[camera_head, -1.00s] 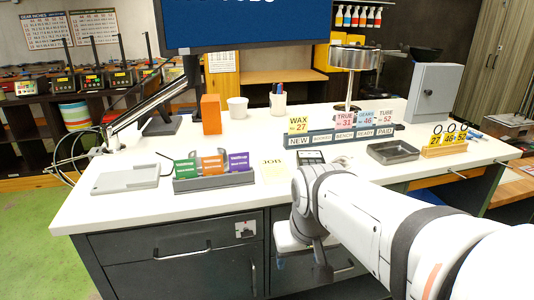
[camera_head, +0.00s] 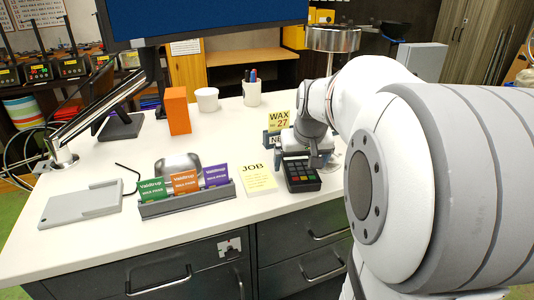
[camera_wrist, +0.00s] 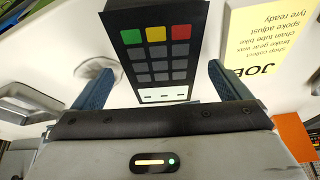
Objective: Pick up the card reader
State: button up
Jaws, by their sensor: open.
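The card reader (camera_head: 301,177) is a small black keypad device with red, yellow and green keys, lying on the white counter in the head view. In the wrist view the card reader (camera_wrist: 157,50) reaches between the two fingers, its coloured keys farthest from the palm. My gripper (camera_head: 303,158) is above the rear end of the reader, pointing down. In the wrist view my gripper (camera_wrist: 165,85) is open, with a blue-grey finger on each side of the reader and gaps between. Part of the reader is hidden by my gripper in the head view.
A yellow JOB note (camera_head: 258,178) lies just left of the reader. A grey card holder (camera_head: 188,198) with three coloured cards stands farther left. A WAX 27 sign (camera_head: 279,121) stands behind my gripper. The counter front edge is close to the reader.

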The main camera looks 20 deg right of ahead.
aim_at(299, 167)
jog(key=shift+x, duration=0.8)
jog(key=shift+c, duration=0.3)
jog(key=c, duration=1.2)
jog(key=shift+o, duration=0.2)
notch_tip(299, 167, up, 10)
